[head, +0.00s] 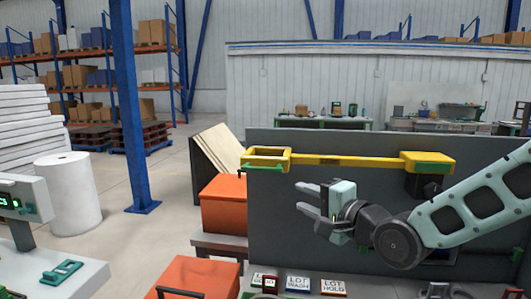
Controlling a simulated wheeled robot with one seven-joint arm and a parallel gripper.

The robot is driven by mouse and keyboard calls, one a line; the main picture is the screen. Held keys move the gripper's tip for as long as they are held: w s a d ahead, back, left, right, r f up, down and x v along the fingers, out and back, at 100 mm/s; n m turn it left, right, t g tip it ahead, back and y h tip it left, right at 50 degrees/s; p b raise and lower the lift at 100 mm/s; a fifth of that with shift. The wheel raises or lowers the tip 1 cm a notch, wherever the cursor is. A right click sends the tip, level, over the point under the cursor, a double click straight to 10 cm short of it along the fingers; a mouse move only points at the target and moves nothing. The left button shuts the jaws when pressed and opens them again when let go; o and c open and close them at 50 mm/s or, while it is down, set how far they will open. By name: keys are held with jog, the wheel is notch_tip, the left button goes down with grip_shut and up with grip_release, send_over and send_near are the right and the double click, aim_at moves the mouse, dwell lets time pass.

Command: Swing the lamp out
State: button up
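The lamp is a yellow swing arm (350,161) running level across the top of a grey panel. Its left end is a yellow open frame (266,152) with a green bar (262,168) on its lower front side. Its right end is a yellow block (427,158) with a green strip, above a dark mount. My gripper (305,199) is in front of the panel, below the arm and right of the frame. Its two fingers point left and stand apart with nothing between them. It appears clear of the lamp, though the depth gap is hard to judge.
The grey panel (300,225) stands behind my gripper. Orange boxes (222,204) are at its left. A blue post (132,110) and console (25,199) stand farther left. Open floor lies between.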

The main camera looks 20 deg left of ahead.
aim_at(263, 170)
jog(key=shift+m+t, duration=0.4)
jog(key=p+x, duration=0.2)
jog(key=x, duration=0.3)
jog(key=r+p+x, duration=0.1)
jog(key=p+x, duration=0.1)
jog(key=x, duration=0.4)
jog(key=r+p+x, duration=0.1)
jog(key=p+x, duration=0.2)
jog(key=x, duration=0.2)
jog(key=shift+w+a, duration=0.15)
jog(key=shift+w, duration=0.3)
jog(key=shift+p+x, duration=0.3)
jog(key=shift+x, duration=0.55)
jog(key=shift+c, duration=0.3)
grip_shut()
